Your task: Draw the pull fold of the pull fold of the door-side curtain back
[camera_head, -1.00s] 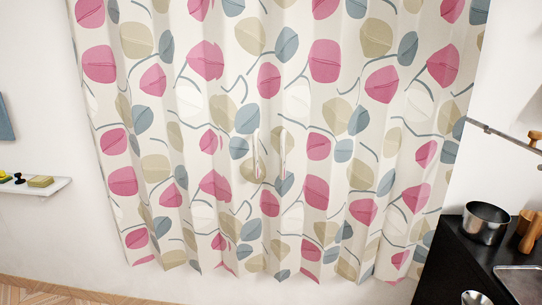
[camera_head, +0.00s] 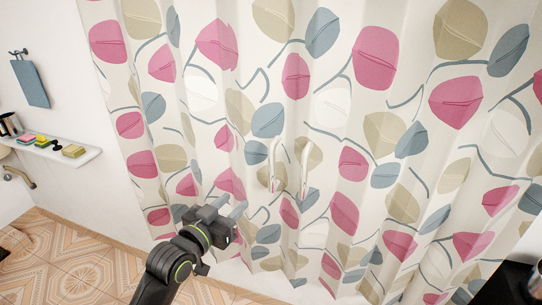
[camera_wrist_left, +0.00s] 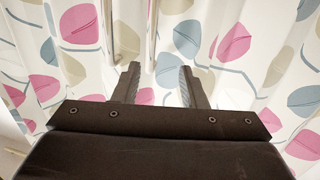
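A leaf-patterned curtain (camera_head: 355,95) in pink, beige and blue-grey hangs across the head view. Two slim pale upright pull folds stand side by side near its middle, a left pull fold (camera_head: 274,165) and a right pull fold (camera_head: 305,165). I cannot tell which belongs to the door-side curtain. My left gripper (camera_head: 234,206) is below and left of both folds, apart from them. In the left wrist view, its fingers (camera_wrist_left: 158,70) are spread with nothing between them. The pull folds show beyond the fingertips, the right one (camera_wrist_left: 152,30) nearly centred. My right gripper is out of view.
A white wall shelf (camera_head: 60,152) with small items is at the left, below a hanging blue cloth (camera_head: 31,82). Patterned floor (camera_head: 90,262) is open at the lower left. A dark counter (camera_head: 505,285) cuts into the lower right corner.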

